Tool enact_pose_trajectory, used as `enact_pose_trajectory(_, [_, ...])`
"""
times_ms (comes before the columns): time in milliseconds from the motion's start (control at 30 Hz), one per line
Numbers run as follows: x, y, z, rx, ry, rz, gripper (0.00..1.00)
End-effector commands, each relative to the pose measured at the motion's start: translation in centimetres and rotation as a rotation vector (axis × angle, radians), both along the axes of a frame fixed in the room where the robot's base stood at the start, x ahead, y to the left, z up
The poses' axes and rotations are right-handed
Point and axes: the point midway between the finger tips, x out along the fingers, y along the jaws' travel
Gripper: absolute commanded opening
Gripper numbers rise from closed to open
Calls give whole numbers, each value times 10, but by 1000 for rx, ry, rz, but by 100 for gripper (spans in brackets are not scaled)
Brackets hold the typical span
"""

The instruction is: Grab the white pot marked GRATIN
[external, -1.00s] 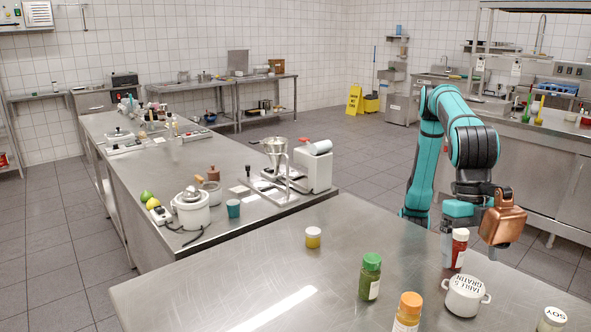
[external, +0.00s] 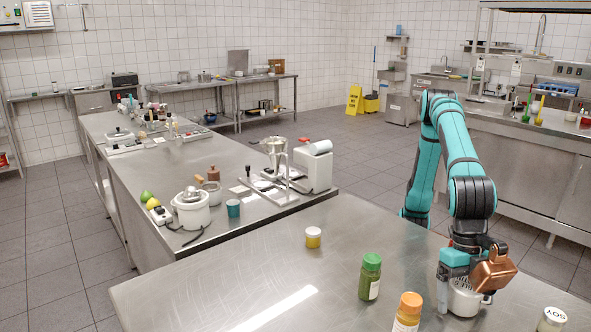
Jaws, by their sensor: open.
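The white pot (external: 466,303) stands on the near steel table, partly covered by my gripper. Its lid and its GRATIN marking are hidden now. My gripper (external: 464,297) points down at the pot with its jaws open. One finger is on the left side of the pot; the other is hard to make out behind a copper-coloured block that moves with my wrist. I cannot tell whether the fingers touch the pot.
A green-capped jar (external: 370,276) and an orange-capped jar (external: 408,312) stand left of the pot. A jar marked SOY (external: 552,319) stands at the right. A small yellow jar (external: 313,237) is farther back. The table's (external: 220,285) left part is clear.

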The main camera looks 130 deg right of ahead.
Motion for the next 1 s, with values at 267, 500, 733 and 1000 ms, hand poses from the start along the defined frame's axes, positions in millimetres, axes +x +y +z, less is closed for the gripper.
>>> enact_pose_trajectory(267, [0,0,1,1,-1,0,67])
enact_pose_trajectory(500, [0,0,1,0,-1,0,33])
enact_pose_trajectory(733, [0,0,5,1,-2,0,33])
enact_pose_trajectory(1000, [1,0,46,2,-2,-1,33])
